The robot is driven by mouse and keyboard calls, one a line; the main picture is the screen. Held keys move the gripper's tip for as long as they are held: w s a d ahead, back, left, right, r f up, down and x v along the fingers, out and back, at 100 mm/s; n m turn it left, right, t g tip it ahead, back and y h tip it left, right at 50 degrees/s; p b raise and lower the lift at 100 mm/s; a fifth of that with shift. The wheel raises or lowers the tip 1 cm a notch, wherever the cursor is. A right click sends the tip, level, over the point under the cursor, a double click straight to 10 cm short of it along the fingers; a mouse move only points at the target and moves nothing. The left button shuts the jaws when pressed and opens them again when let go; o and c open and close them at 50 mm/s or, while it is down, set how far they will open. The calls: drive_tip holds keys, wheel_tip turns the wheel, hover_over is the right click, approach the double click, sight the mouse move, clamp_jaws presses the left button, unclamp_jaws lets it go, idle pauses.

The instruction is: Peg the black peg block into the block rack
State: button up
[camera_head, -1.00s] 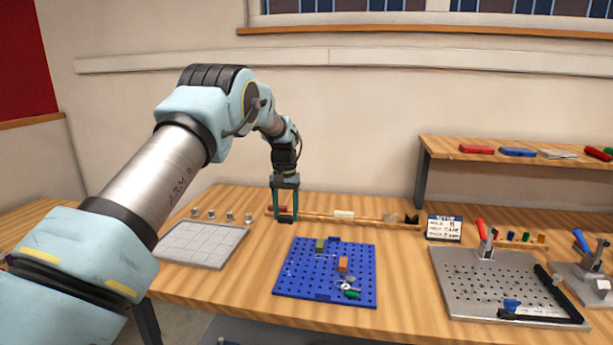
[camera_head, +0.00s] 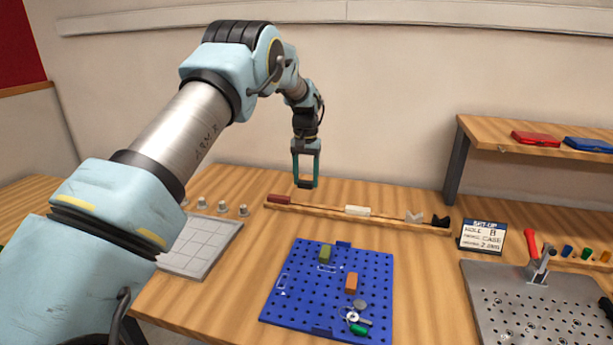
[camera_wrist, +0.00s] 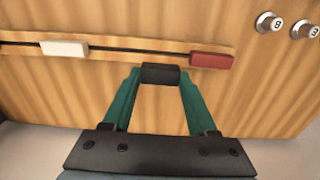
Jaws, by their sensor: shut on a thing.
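My gripper (camera_head: 305,184) is shut on the black peg block (camera_head: 305,182), held between the teal fingers above the back of the table. In the wrist view the black block (camera_wrist: 160,74) spans the fingertips (camera_wrist: 160,76). The long wooden strip (camera_head: 318,207), which looks like the block rack, carries a red block (camera_head: 279,199) at its left end and a white block (camera_head: 357,210). The wrist view shows the rack (camera_wrist: 115,46) beyond the held block, with the red block (camera_wrist: 211,61) right and white block (camera_wrist: 64,48) left. The black block appears apart from the rack.
A grey V-shaped block (camera_head: 414,217) and black V-shaped block (camera_head: 440,221) stand toward the rack's right end. A blue pegboard (camera_head: 300,285) with green and orange blocks is in front. A gridded pad (camera_head: 192,247) lies left, a grey fixture plate (camera_head: 530,310) right.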

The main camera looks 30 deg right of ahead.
sight(305, 188)
drive_tip(key=shift+f+b, duration=1.2)
drive_tip(key=shift+f, duration=1.35)
drive_tip(key=shift+s+a, duration=0.2)
drive_tip(key=shift+f, duration=0.55)
drive_tip(key=o, duration=1.4)
drive_tip(key=shift+c, duration=0.2)
drive_tip(key=shift+b, duration=0.3)
wheel_tip(305, 188, up, 11)
drive_tip(key=b, duration=0.3)
drive_tip(key=shift+f, duration=0.1)
